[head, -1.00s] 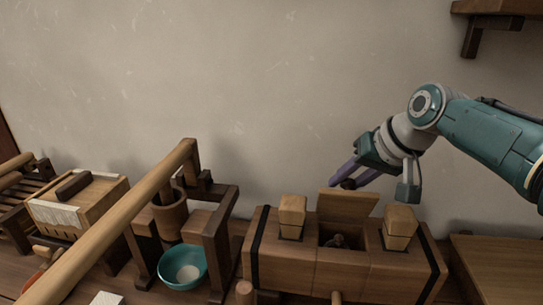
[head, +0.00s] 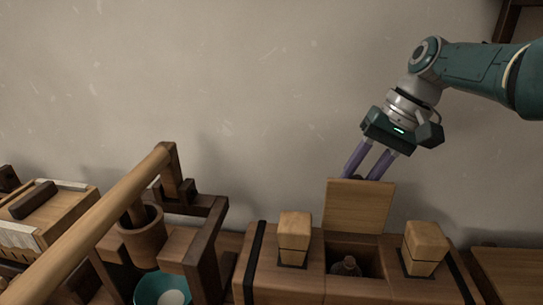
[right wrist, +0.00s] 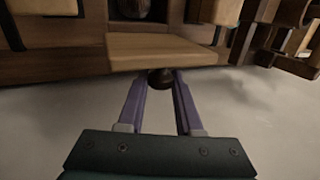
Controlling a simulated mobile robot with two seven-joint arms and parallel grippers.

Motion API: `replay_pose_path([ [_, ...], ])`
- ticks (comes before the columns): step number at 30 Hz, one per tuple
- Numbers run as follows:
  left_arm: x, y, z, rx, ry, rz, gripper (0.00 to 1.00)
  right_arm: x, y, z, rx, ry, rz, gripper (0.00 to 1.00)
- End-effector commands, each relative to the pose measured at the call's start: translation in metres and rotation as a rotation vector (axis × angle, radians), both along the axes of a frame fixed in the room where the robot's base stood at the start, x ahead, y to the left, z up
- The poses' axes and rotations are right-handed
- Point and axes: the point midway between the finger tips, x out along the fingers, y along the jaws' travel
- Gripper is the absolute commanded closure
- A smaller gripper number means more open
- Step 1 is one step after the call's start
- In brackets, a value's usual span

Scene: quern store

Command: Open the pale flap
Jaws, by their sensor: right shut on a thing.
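The pale flap (head: 359,205) is a light wooden lid. It stands up open at the back of the middle opening of a wooden chest (head: 284,277). In the right wrist view the flap (right wrist: 165,50) lies just beyond my fingertips. My right gripper (head: 362,177) is at the flap's upper edge, its purple fingers partly hidden behind it. In the right wrist view my right gripper (right wrist: 160,79) is shut on a dark round knob (right wrist: 160,78) at the flap's edge. A dark, rounded thing (head: 348,265) sits inside the opening. My left gripper is not in view.
Pale wooden blocks (head: 294,238) and (head: 425,247) stand on the chest either side of the opening. A wooden frame with a long slanting pole (head: 105,218) and a teal bowl (head: 160,291) are at left. The plain wall (head: 250,90) is behind.

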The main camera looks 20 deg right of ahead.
Motion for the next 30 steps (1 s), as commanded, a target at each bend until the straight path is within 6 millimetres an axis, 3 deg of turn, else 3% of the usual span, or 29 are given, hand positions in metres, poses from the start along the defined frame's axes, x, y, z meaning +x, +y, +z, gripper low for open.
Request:
replay_pose_path([
  [9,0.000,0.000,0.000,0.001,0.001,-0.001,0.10,-0.001,0.000,-0.002,-0.002,0.002,-0.001,1.00],
  [10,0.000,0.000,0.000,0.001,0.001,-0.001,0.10,-0.001,0.000,-0.002,-0.002,0.002,-0.001,0.64],
  [17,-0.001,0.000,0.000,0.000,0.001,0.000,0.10,0.000,0.000,-0.001,-0.001,0.002,0.000,0.38],
  [26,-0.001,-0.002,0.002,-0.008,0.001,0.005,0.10,-0.001,-0.001,0.003,-0.001,0.001,-0.001,0.37],
  [30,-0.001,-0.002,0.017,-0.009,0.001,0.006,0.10,-0.004,-0.008,0.022,-0.003,0.000,-0.002,0.37],
])
